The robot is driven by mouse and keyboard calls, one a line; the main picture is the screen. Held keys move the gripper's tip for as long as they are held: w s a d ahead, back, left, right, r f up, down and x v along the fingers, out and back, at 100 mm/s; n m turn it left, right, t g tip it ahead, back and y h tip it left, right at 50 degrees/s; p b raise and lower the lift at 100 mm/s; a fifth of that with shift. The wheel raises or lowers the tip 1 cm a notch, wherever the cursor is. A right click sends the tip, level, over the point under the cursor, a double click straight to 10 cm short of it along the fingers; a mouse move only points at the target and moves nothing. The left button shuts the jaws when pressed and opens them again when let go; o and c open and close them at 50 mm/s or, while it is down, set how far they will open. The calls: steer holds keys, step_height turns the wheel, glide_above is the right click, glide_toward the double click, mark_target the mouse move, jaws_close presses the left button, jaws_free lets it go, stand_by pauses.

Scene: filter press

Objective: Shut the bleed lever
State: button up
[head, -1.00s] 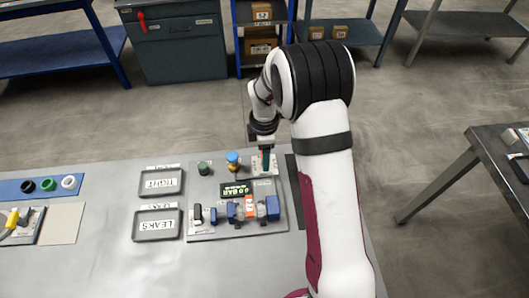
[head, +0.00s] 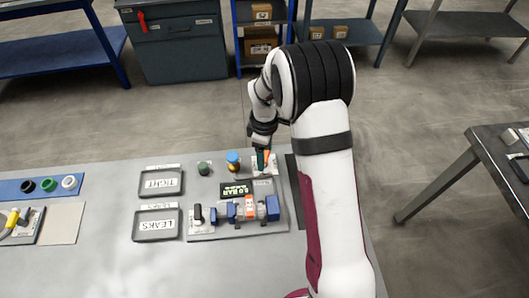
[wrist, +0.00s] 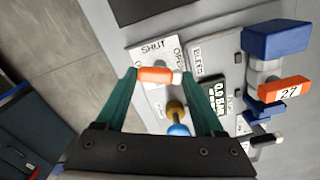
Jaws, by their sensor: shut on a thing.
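The bleed lever (wrist: 158,75) is an orange bar with a pale end, on a white plate (wrist: 147,52) marked SHUT and OPEN. In the wrist view it lies crosswise between the green fingers of my gripper (wrist: 160,78), which is shut on it. The lever's orange also shows beside the fingers in the head view (head: 267,157). There my gripper (head: 262,165) reaches down to the plate at the panel's back right corner. The lever's pivot is hard to make out.
Trays marked TIGHT (head: 160,194) and LEAKS (head: 157,238) lie to the left.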

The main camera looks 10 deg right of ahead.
steer(key=m, duration=0.6)
steer(key=shift+m, duration=0.3)
steer(key=m, duration=0.6)
steer(key=shift+m, duration=0.5)
steer(key=o, duration=1.4)
step_height(320, 180, up, 16)
steer(key=shift+f, duration=0.1)
steer(key=s+m, duration=0.1)
steer(key=s, duration=0.8)
steer(key=s+r+m+y, duration=0.1)
steer(key=s+m, duration=0.1)
steer(key=s, duration=0.8)
steer(key=s+d+m, duration=0.1)
steer(key=s+m, duration=0.1)
steer(key=s, duration=0.8)
steer(key=shift+s+r+y, duration=0.2)
steer(key=shift+r+y, duration=0.2)
